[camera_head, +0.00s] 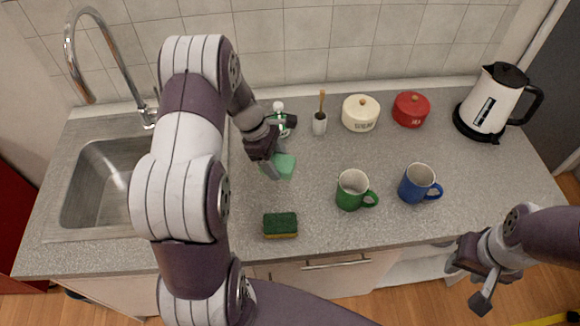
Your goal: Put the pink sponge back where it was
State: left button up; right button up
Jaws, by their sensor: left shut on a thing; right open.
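No pink sponge shows in the camera_head view. My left gripper (278,170) is shut on a light green block (285,164), which looks like a sponge, over the counter right of the sink. I cannot tell whether the block touches the counter. A dark green and yellow sponge (280,226) lies near the counter's front edge, below the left gripper in the picture. My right gripper (474,285) is open and empty, in front of the counter at the lower right.
A green mug (351,190) and a blue mug (417,184) stand right of the held block. Behind are a soap bottle (280,108), a brush holder (320,124), a cream jar (360,114), a red jar (410,110) and a kettle (492,100). The sink (100,190) is left, partly hidden by my arm.

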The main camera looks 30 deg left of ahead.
aim_at(280, 193)
pick_arm(q)
notch_tip(280, 193, down, 2)
jog(key=s+f, duration=0.1)
jog(key=f, duration=0.1)
jog(key=s+f+p, duration=0.1)
jog(key=shift+s+f, duration=0.3)
jog(key=shift+f, duration=0.05)
jog(key=f, duration=0.1)
jog(key=w+f, duration=0.1)
jog(key=shift+f+p, duration=0.3)
jog(key=shift+f, duration=0.1)
jog(key=shift+w+f, duration=0.15)
jog(key=shift+w, duration=0.1)
jog(key=shift+s, duration=0.4)
jog(key=o, duration=1)
jog(key=shift+w+f, duration=0.1)
jog(key=shift+w, duration=0.1)
pick_arm(e)
jog(key=shift+s+r, duration=0.8)
jog(key=shift+r, duration=0.15)
pick_arm(q)
jog(key=shift+s, duration=0.1)
